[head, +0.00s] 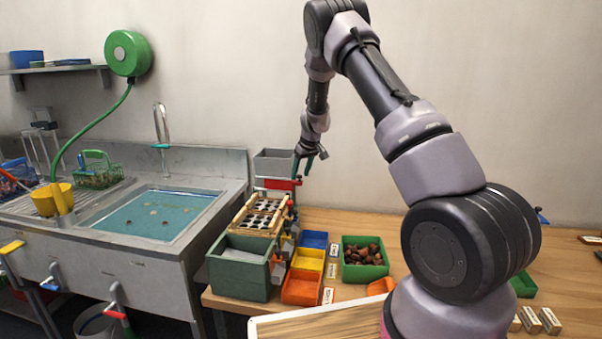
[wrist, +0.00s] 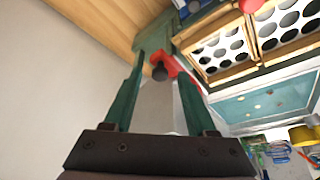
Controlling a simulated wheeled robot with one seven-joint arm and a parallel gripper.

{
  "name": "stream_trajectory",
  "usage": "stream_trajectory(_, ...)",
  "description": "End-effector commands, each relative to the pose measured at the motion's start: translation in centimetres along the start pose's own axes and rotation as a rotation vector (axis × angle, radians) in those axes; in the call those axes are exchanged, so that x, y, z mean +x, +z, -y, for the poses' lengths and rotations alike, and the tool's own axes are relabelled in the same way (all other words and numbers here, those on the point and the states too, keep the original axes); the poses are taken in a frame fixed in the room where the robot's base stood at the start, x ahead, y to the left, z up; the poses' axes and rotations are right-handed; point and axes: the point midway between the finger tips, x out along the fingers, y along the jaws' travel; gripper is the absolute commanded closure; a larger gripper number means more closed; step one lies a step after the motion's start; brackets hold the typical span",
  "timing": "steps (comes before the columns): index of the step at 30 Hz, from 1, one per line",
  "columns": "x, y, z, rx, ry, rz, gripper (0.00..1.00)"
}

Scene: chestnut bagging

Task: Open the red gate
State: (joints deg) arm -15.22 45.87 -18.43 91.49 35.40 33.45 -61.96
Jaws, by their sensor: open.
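A red piece that looks like the red gate (head: 280,184) shows at the front of a grey hopper (head: 273,163) behind the sorting trays. In the wrist view the red gate (wrist: 177,68) lies between and beyond the fingertips, with a dark round knob (wrist: 160,72) near it. My gripper (head: 302,170) is open, its green fingers pointing down beside the gate's right end. In the wrist view my gripper (wrist: 162,75) has its fingers apart, with the knob appearing between them. I cannot tell whether they touch it.
A wooden tray with round holes (head: 262,214) stands just in front of the hopper. A green-grey bin (head: 243,266), blue, yellow and orange boxes, and a green box of chestnuts (head: 364,259) stand nearby. A sink with water (head: 155,214) is at left. The wall is close behind.

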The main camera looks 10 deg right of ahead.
Motion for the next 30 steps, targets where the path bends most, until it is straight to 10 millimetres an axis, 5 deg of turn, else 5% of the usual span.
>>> stream_trajectory(2, -0.01, 0.00, 0.00, 0.000, 0.000, 0.000, 0.43)
stream_trajectory(7, -0.03, 0.00, 0.00, 0.000, 0.000, 0.000, 1.00)
stream_trajectory(30, -0.04, 0.01, 0.00, 0.000, 0.000, 0.000, 1.00)
